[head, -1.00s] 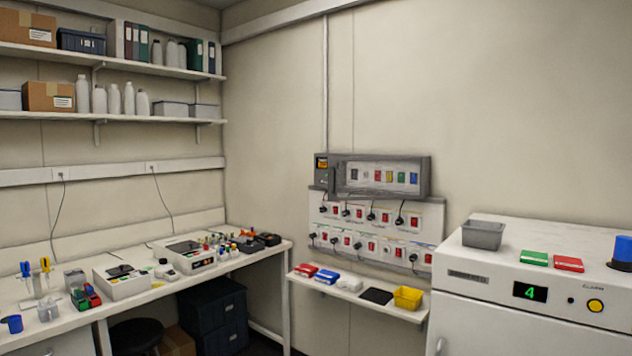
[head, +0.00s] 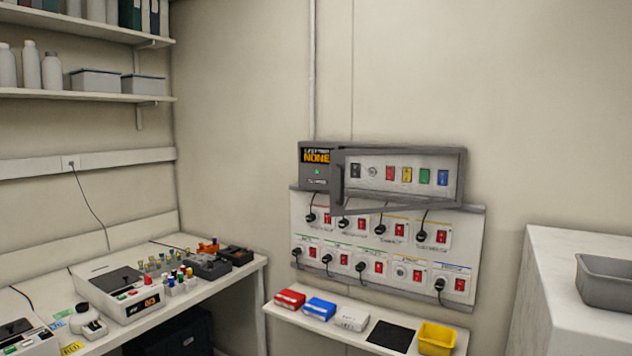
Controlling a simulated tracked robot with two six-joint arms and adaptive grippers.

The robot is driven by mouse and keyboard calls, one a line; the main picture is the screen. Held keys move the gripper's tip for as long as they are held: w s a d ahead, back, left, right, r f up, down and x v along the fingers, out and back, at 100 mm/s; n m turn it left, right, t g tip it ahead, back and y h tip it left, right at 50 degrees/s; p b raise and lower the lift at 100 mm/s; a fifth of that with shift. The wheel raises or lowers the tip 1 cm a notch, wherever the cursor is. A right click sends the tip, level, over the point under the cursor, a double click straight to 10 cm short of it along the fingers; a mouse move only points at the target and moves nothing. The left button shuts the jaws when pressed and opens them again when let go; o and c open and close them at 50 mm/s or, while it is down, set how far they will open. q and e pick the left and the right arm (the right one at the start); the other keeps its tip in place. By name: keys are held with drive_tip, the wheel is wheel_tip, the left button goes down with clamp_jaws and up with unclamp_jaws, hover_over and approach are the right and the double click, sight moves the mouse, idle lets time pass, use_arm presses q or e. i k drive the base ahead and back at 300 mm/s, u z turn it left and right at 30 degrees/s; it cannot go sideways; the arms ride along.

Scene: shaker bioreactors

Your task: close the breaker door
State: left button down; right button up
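The breaker box (head: 316,157) is a grey housing on the wall, with a small display reading "NONE" and a green light at its left end. Its breaker door (head: 400,203) is a grey frame around a row of coloured switches, with a dark upright handle (head: 338,178) at its left edge. The door's left edge seems to stand out from the box, as if ajar; how far I cannot tell. Neither of my grippers is in view.
Below the box is a socket panel (head: 296,228) with black plugs and red switches. Under it, a shelf (head: 345,340) holds small boxes, a black pad and a yellow bin (head: 437,338). A workbench stands left, a white cabinet (head: 545,300) right.

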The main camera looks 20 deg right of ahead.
sight(338, 175)
drive_tip(key=z, duration=0.4)
drive_tip(key=i, duration=1.4)
drive_tip(key=z, duration=0.65)
drive_tip(key=k, duration=0.7)
drive_tip(key=z, duration=0.25)
drive_tip(key=i, duration=0.8)
drive_tip(key=u, duration=0.1)
